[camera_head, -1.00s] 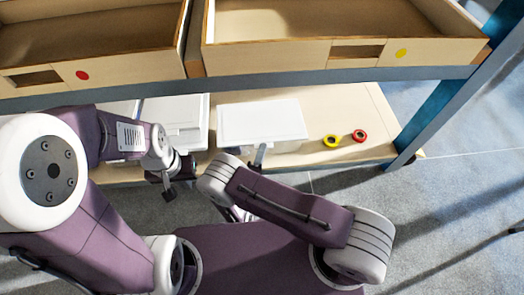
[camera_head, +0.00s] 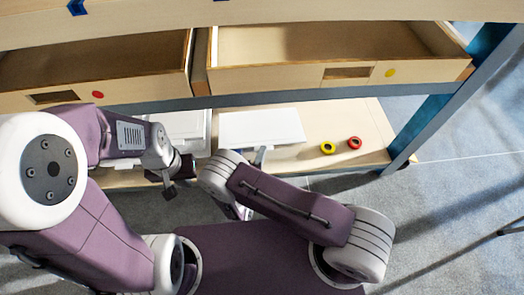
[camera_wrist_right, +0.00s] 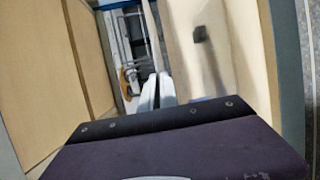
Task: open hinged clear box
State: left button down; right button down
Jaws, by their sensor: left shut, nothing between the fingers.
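Two boxes with pale, flat lids stand on the lower shelf in the head view: a left box (camera_head: 188,125) and a right box (camera_head: 262,127). Both lids look closed. My left gripper (camera_head: 171,187) is shut and empty, in front of the left box and apart from it. My right gripper (camera_head: 261,156) is at the front edge of the right box, largely behind my own forearm; I cannot tell whether it touches the box. In the right wrist view, its pale fingers (camera_wrist_right: 157,90) are close together, and no held thing is clear.
Open wooden drawers, a left one (camera_head: 95,75) and a right one (camera_head: 330,50), overhang the lower shelf (camera_head: 335,120). A yellow roll (camera_head: 327,148) and a red roll (camera_head: 354,143) lie right of the boxes. A blue-grey post (camera_head: 420,125) stands at the right.

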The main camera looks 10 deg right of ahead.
jog(key=w+r+g+p, duration=0.1)
jog(key=r+p, duration=0.2)
jog(key=w+r+g+p, duration=0.1)
jog(key=r+p, duration=0.2)
jog(key=w+r+n+g+p, duration=0.1)
jog(key=r+p, duration=0.2)
jog(key=p, duration=0.1)
jog(key=shift+g+y, duration=0.4)
jog(key=shift+w+r+p, duration=0.7)
jog(key=shift+r, duration=0.1)
jog(key=c, duration=1.6)
grip_release()
jog(key=shift+a, duration=0.1)
